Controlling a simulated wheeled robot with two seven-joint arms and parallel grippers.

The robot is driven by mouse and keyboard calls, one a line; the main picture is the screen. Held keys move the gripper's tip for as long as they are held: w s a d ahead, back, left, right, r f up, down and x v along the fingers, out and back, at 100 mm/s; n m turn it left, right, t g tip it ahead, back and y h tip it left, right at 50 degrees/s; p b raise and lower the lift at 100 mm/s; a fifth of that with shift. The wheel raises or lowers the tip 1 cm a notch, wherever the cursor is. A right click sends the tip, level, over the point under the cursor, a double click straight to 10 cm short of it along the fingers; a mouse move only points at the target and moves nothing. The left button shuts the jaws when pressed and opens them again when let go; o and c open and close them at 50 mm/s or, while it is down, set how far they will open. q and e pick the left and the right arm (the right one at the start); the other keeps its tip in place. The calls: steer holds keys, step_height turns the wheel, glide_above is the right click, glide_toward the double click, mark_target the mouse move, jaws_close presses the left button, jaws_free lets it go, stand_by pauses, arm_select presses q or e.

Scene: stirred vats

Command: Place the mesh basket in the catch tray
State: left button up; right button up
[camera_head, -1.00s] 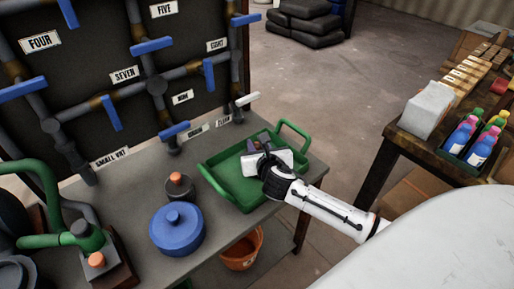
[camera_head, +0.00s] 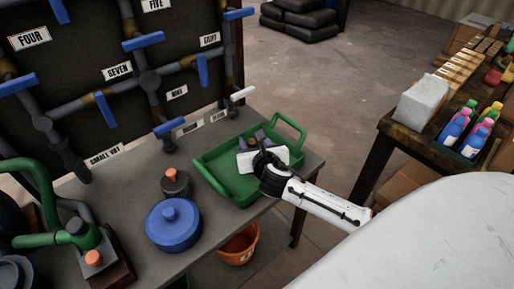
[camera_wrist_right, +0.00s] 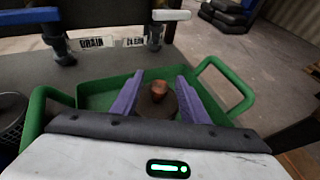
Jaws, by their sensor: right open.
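The green catch tray (camera_head: 224,181) stands at the right end of the grey bench; it also shows in the right wrist view (camera_wrist_right: 92,93). My right gripper (camera_head: 254,138) is over the tray with its purple fingers apart. In the right wrist view, a dark round thing with a reddish-brown knob (camera_wrist_right: 158,90) shows between the open fingers (camera_wrist_right: 156,96), inside the tray's outline. I cannot tell whether this is the mesh basket or whether the fingers touch it. A dark meshed thing (camera_wrist_right: 11,122) is cut off at the left edge of that view. My left gripper is not in view.
A blue lidded pot (camera_head: 173,224) and a dark orange-topped thing (camera_head: 175,184) stand left of the tray. Pipes with blue handles line the board behind. An orange bucket (camera_head: 238,246) is below the bench. A table with bottles (camera_head: 456,125) stands at right.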

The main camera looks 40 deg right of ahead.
steer(key=p+v, duration=0.1)
steer(key=v, duration=1)
